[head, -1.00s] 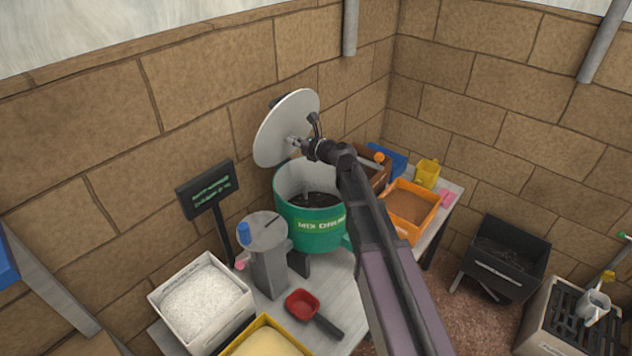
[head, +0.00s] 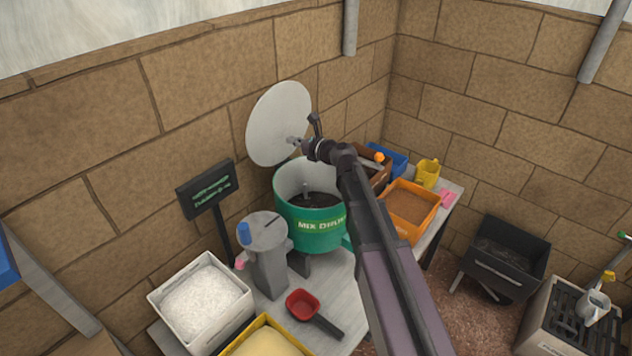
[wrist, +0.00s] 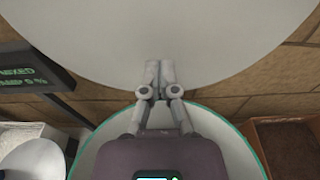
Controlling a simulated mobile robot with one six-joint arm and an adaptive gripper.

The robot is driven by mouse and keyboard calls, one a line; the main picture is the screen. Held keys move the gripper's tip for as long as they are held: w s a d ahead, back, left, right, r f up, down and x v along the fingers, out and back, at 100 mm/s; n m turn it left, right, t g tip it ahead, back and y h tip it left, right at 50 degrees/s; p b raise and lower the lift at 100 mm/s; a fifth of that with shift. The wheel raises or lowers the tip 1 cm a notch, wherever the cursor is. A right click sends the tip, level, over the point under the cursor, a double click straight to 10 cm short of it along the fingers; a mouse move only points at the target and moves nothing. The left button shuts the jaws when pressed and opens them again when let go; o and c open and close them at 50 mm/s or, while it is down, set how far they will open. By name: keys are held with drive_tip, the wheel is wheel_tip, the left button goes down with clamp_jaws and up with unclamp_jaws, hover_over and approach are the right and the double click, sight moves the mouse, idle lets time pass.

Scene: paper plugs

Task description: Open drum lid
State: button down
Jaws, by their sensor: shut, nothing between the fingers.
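The green mix drum (head: 316,232) stands on the table with its mouth open and dark material inside. Its round pale lid (head: 279,122) is raised and tilted back towards the wall behind the drum. My gripper (head: 293,141) is in front of the lid's inner face, above the drum mouth. In the wrist view the gripper (wrist: 159,68) is closed with its fingertips together, against or very near the lid face (wrist: 150,30); I cannot tell if it touches. The drum rim (wrist: 235,130) shows below the fingers.
A dark sign (head: 208,188) and a grey dispenser (head: 267,255) stand left of the drum. A white bin (head: 203,297), a red scoop (head: 302,304) and a yellow tray (head: 265,340) are in front. An orange tray (head: 410,208) and a brown box (wrist: 290,145) are to the right.

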drive_tip(key=shift+f+v, duration=0.15)
drive_tip(key=shift+v, duration=0.75)
drive_tip(key=shift+f+v, duration=0.15)
drive_tip(key=shift+v, duration=0.75)
drive_tip(key=shift+w+a, duration=0.1)
drive_tip(key=x, duration=0.3)
drive_tip(key=r+x, duration=0.1)
drive_tip(key=x, duration=0.1)
drive_tip(key=shift+w+a+f, duration=0.1)
drive_tip(key=shift+w+a, duration=0.15)
drive_tip(key=shift+a, duration=0.05)
drive_tip(key=f+p+v, duration=0.1)
drive_tip(key=f+v, duration=0.1)
drive_tip(key=v, duration=2)
